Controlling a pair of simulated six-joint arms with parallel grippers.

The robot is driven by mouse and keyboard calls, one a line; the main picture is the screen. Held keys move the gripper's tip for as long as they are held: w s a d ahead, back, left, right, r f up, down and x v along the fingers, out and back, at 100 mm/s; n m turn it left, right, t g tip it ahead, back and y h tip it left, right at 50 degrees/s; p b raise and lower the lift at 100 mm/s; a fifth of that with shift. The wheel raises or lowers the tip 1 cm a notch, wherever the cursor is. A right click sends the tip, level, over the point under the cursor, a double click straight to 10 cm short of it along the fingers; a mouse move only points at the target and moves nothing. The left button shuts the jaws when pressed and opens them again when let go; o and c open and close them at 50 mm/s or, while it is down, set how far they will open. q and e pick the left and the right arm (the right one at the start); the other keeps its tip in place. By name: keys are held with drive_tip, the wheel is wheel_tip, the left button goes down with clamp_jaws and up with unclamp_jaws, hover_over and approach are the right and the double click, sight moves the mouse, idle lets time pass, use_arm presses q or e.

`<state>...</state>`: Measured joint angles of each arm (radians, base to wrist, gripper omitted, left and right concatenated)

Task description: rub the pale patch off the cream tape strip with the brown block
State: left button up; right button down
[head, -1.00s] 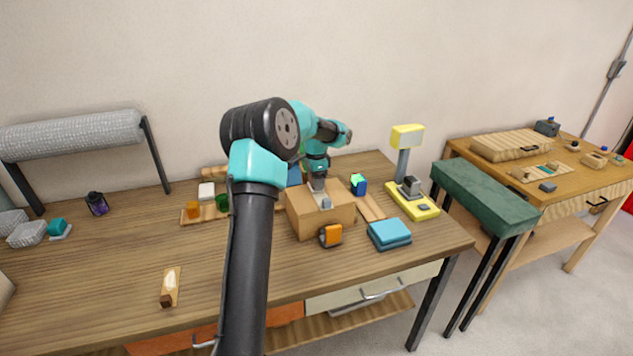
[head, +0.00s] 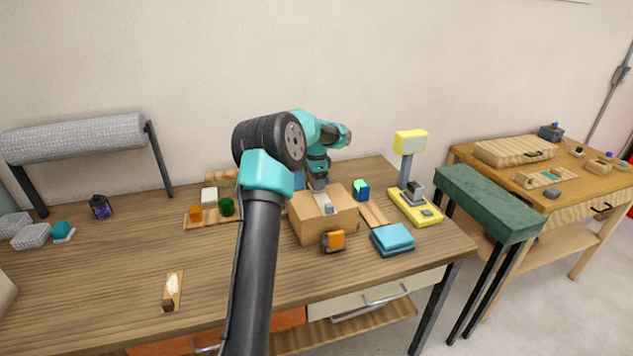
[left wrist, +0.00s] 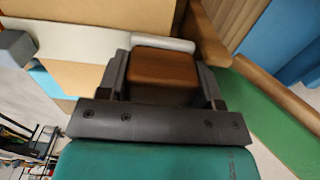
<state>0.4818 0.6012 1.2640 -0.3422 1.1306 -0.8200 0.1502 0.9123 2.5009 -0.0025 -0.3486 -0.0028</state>
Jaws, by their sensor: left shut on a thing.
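A cardboard box (head: 318,229) stands on the wooden table. A cream tape strip (head: 323,200) runs along its top, and it also shows in the left wrist view (left wrist: 80,40). My left gripper (head: 318,184) is over the far part of the strip, fingers down. In the left wrist view my left gripper (left wrist: 162,85) is shut on the brown block (left wrist: 163,68). The block is at the strip and covers part of it; I cannot tell whether they touch. I cannot make out the pale patch. My right gripper is not in view.
An orange tape dispenser (head: 333,240) is at the box's front. The table's left front is mostly clear around a small wooden piece (head: 172,291).

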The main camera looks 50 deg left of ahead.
use_arm(q)
drive_tip(key=shift+r, duration=2.95)
drive_tip(key=shift+r, duration=1.55)
